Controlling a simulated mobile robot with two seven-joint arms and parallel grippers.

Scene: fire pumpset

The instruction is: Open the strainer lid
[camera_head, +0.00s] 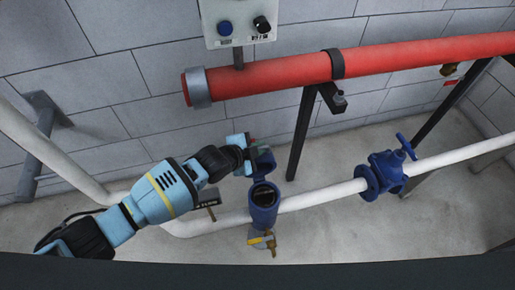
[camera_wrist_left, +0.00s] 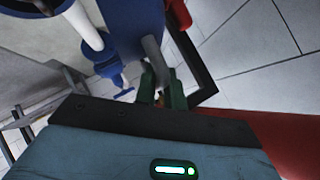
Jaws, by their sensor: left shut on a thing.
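The blue strainer (camera_head: 264,211) sits in the white pipe at the middle of the head view, with its round top opening showing dark inside. The strainer lid (camera_head: 264,164) stands tilted up at the opening's back edge. My left gripper (camera_head: 248,158) is shut at the lid, on its left side in the head view. In the left wrist view, the fingers (camera_wrist_left: 161,88) close around a grey handle (camera_wrist_left: 153,52) on the large blue lid (camera_wrist_left: 131,22). The fingertips are partly hidden in the head view. My right gripper is in neither view.
A red pipe (camera_head: 290,74) runs along the block wall above, held by a black post (camera_head: 301,133). A control box (camera_head: 238,22) hangs above it. A blue valve (camera_head: 385,174) is on the white pipe to the right. A brass fitting (camera_head: 263,240) hangs below the strainer.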

